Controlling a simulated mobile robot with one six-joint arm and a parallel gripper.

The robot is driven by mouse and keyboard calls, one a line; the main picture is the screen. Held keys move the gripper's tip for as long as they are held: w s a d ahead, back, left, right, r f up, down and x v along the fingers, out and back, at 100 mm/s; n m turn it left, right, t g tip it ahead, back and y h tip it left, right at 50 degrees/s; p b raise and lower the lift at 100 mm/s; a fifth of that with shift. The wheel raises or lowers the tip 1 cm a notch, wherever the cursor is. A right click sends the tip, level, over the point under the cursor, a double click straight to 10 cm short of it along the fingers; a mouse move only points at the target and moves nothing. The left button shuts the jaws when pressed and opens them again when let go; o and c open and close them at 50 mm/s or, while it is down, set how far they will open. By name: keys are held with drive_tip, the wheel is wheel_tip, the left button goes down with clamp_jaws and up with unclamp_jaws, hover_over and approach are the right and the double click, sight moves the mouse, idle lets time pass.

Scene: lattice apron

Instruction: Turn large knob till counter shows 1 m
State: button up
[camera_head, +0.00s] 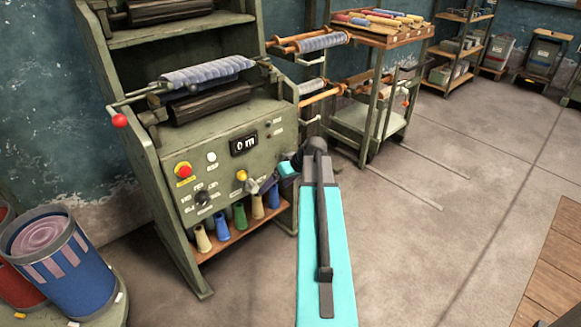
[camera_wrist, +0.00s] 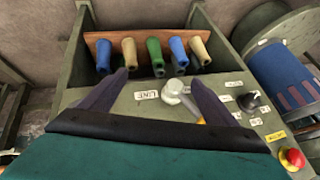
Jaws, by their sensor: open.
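The panel's counter (camera_head: 243,144) reads 0 m in the head view. A pale grey knob (camera_wrist: 174,91) with a short arm sits beside a label that seems to read LINE, in the wrist view; it also shows in the head view (camera_head: 252,187). A smaller black knob (camera_head: 202,198) with labels around it is to its left, and shows in the wrist view (camera_wrist: 252,101). My gripper (camera_wrist: 158,76) is open over the panel, its dark fingers on either side of the pale knob; I cannot tell whether they touch it.
A yellow knob (camera_head: 241,175), a white button (camera_head: 211,157) and a red stop button (camera_head: 183,169) are close by. Several coloured cones (camera_head: 240,215) stand on a shelf below. A red ball-ended lever (camera_head: 119,121) sticks out left; blue drum (camera_head: 60,262) at lower left. Floor right is clear.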

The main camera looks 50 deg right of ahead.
drive_tip(key=s+d+r+t+h+b, duration=0.1)
drive_tip(key=s+d+r, duration=0.1)
drive_tip(key=d+r, duration=0.3)
drive_tip(key=s+d+r+t+h+b, duration=0.1)
drive_tip(key=s+d+r+b, duration=0.1)
drive_tip(key=d+r, duration=0.4)
drive_tip(key=shift+s+d+t, duration=0.3)
drive_tip(key=shift+d+t, duration=0.1)
drive_tip(key=shift+d, duration=0.8)
drive_tip(key=shift+w+f, duration=0.1)
drive_tip(key=shift+b+x, duration=1.1)
drive_tip(key=shift+x, duration=5.7)
drive_tip(key=shift+a, duration=0.1)
drive_tip(key=shift+c, duration=0.4)
drive_tip(key=c, duration=1)
drive_tip(key=shift+y+p, duration=0.4)
